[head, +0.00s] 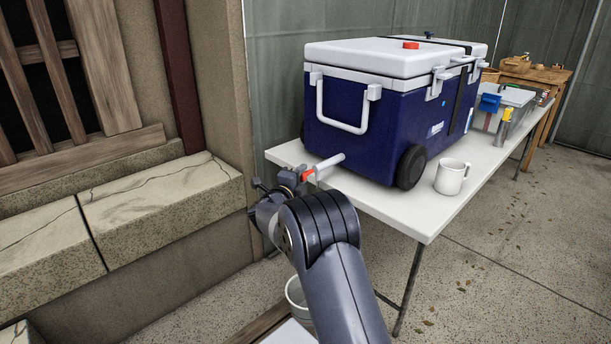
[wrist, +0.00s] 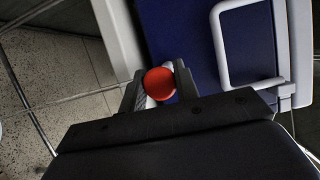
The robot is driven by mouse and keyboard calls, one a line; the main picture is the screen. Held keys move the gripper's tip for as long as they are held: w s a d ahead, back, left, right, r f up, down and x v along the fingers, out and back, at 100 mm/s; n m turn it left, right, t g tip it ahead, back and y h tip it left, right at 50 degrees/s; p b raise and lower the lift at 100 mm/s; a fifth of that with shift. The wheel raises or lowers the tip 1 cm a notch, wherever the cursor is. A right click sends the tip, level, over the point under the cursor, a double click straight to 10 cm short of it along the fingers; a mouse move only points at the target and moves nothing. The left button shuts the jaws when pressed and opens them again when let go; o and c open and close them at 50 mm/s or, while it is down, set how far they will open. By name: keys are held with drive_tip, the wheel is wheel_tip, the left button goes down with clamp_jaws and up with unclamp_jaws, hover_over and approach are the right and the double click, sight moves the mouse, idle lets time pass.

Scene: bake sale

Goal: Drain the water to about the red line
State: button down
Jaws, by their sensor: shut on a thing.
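A blue cooler (head: 390,118) with a white lid stands on a white table. A white drain spout (head: 329,162) sticks out low from its near end, with a red part (head: 307,175) at its outer tip. My gripper (head: 298,178) is at that tip, past the table's edge. In the wrist view, my gripper (wrist: 160,86) is shut on the round red cap (wrist: 159,84), with the blue cooler wall (wrist: 185,35) behind it. A pale bucket (head: 297,292) stands below, partly hidden by my arm. No water and no red line can be made out.
A white mug (head: 451,176) stands on the white table (head: 405,213) beside the cooler's wheel. A clear bin (head: 503,105) and a wooden table (head: 540,76) are farther back. A stone ledge (head: 160,205) lies left of my gripper. Floor at right is open.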

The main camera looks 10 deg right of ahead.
drive_tip(key=c, duration=1.1)
unclamp_jaws()
drive_tip(key=shift+s+a, duration=0.1)
drive_tip(key=shift+a, duration=0.05)
drive_tip(key=p+v, duration=0.1)
drive_tip(key=v, duration=0.9)
drive_tip(key=shift+s+a+p, duration=0.25)
drive_tip(key=shift+s+p, duration=0.1)
drive_tip(key=shift+p, duration=0.05)
